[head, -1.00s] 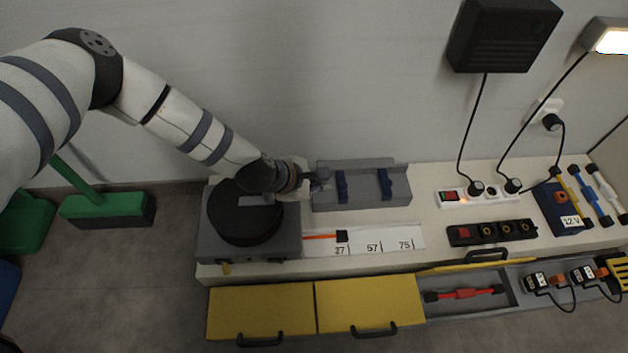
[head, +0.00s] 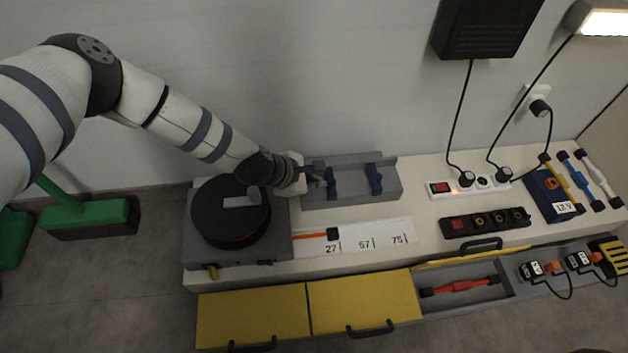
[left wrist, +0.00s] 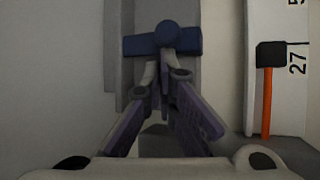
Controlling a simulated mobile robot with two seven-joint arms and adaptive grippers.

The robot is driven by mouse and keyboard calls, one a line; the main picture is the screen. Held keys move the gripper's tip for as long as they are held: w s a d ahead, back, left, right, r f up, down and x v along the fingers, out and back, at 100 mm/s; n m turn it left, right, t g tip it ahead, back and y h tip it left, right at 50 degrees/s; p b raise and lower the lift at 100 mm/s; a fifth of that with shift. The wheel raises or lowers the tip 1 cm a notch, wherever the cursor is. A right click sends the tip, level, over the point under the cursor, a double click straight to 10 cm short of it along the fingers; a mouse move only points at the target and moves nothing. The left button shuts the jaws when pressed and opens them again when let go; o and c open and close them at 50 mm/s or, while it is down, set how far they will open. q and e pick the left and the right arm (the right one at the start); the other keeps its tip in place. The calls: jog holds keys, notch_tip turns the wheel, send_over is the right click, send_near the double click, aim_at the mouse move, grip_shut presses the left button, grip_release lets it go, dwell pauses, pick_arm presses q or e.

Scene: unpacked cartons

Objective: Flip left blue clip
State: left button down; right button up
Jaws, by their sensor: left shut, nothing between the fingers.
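The left blue clip (head: 331,183) stands on a grey fixture (head: 352,196) at the back of the bench. The right blue clip (head: 374,179) stands apart on the same fixture. My left gripper (head: 321,180) is shut and empty, right beside the left blue clip. In the left wrist view my fingertips (left wrist: 165,68) come together at the near edge of this clip (left wrist: 150,45), which shows as a dark blue bar with a round knob. I cannot tell whether they touch it. My right gripper is not in view.
A black disc (head: 215,220) on a grey box stands left of the fixture, below my left wrist. Power strips (head: 468,187) are to the right.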

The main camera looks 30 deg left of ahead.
aim_at(325, 177)
pick_arm(q)
jog(key=shift+w+r+g, duration=0.1)
jog(key=shift+r+g, duration=0.05)
jog(key=shift+g, duration=0.15)
jog(key=shift+w+a+r+n+g+h, duration=0.1)
jog(key=shift+r+n+g+h, duration=0.15)
jog(key=shift+g+h, duration=0.3)
jog(key=shift+w+r+n+g+h, duration=0.15)
jog(key=shift+n+g+h, duration=0.1)
jog(key=shift+g+h, duration=0.25)
jog(key=shift+w+a+r, duration=0.1)
jog(key=shift+r, duration=0.2)
jog(key=shift+w+a+r+g+h, duration=0.1)
jog(key=shift+r+g+h, duration=0.15)
jog(key=shift+g, duration=0.3)
jog(key=shift+w+a+r, duration=0.35)
jog(key=shift+w, duration=0.1)
jog(key=shift+w+a, duration=0.1)
jog(key=shift+w, duration=0.05)
jog(key=shift+r, duration=0.15)
dwell(0.5)
